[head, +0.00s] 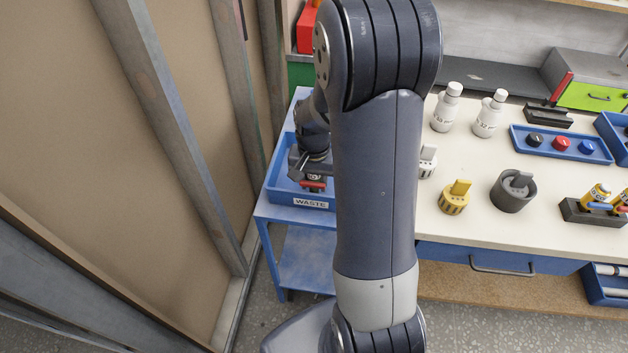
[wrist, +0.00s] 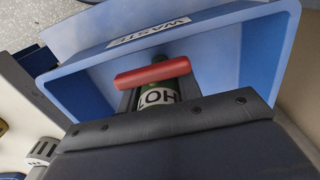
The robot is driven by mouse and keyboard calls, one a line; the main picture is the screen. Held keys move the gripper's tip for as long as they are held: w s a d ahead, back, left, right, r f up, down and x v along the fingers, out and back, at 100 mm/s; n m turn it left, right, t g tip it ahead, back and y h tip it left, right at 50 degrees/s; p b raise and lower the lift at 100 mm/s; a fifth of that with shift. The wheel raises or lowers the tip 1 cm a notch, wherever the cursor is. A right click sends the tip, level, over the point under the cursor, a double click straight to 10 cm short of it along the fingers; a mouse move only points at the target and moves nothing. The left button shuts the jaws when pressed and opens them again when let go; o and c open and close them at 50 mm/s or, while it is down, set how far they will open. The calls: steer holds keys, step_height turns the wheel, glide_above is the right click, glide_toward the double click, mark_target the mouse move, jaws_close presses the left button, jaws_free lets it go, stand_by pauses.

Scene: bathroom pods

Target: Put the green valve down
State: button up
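The green valve (wrist: 157,97) shows in the wrist view as a dark green body with a white "HOT" label, seen upside down, and a red bar handle. My gripper (wrist: 158,90) has its dark fingers on both sides of the valve body and appears shut on it. In the head view, the valve's red handle (head: 313,185) shows just below my gripper (head: 312,174), over the blue tray labelled WASTE (head: 310,203). The valve is over the tray's inside; I cannot tell whether it touches the floor. My arm hides the tray's right part.
The tray sits on a blue stand beside a wall panel at left (head: 120,130). On the white bench at right stand a yellow valve (head: 455,197), a grey cup (head: 513,192), two white bottles (head: 447,108) and a blue tray of knobs (head: 562,145).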

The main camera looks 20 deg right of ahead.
steer(key=o, duration=0.4)
step_height(320, 180, up, 12)
steer(key=shift+r, duration=0.2)
stand_by(0.4)
step_height(320, 180, up, 12)
steer(key=p, duration=1.1)
steer(key=shift+f, duration=0.1)
